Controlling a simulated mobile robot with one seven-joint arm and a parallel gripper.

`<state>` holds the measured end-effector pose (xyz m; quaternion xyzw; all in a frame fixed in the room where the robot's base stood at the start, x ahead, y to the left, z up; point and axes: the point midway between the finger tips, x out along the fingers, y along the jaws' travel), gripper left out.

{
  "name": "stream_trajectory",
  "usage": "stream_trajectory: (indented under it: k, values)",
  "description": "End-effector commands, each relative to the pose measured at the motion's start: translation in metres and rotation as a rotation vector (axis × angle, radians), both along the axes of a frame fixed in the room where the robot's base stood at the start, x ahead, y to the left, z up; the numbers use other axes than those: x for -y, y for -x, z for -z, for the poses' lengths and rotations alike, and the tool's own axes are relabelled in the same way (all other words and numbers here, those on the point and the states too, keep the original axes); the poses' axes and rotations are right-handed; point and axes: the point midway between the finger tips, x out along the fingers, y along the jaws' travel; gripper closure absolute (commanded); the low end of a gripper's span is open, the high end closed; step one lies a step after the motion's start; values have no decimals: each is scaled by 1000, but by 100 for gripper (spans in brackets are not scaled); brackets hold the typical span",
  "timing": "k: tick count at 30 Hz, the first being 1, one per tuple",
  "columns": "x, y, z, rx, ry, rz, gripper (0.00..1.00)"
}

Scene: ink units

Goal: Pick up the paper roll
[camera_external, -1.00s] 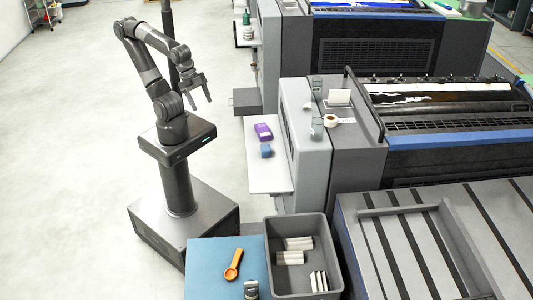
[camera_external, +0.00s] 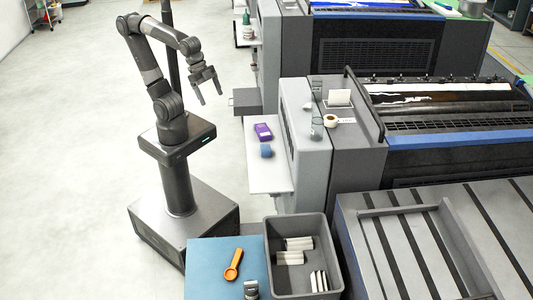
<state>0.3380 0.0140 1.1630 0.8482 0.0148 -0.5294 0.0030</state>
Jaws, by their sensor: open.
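The paper roll (camera_external: 330,120) is a small white roll with a brown core and a loose strip of paper running to its right. It lies on the grey top of the press unit (camera_external: 345,136). My gripper (camera_external: 211,98) is open and empty. It hangs in the air to the left of the press unit, well apart from the roll, with its fingers pointing down.
A clear cylinder (camera_external: 316,128) and a white card (camera_external: 340,97) stand near the roll. A dark rail (camera_external: 364,100) rises to its right. A white side shelf (camera_external: 266,178) holds a purple box (camera_external: 263,131) and a blue item (camera_external: 266,151). A grey bin (camera_external: 273,251) stands in front.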

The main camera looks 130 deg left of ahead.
Motion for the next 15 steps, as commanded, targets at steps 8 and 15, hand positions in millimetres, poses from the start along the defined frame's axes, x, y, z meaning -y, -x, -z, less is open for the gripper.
stream_trajectory:
  k: [8, 15]
  values:
    - [-38, -89, -50, -65, -9, -47, 19]
    - [-82, -164, -71, -118, -9, -83, 19]
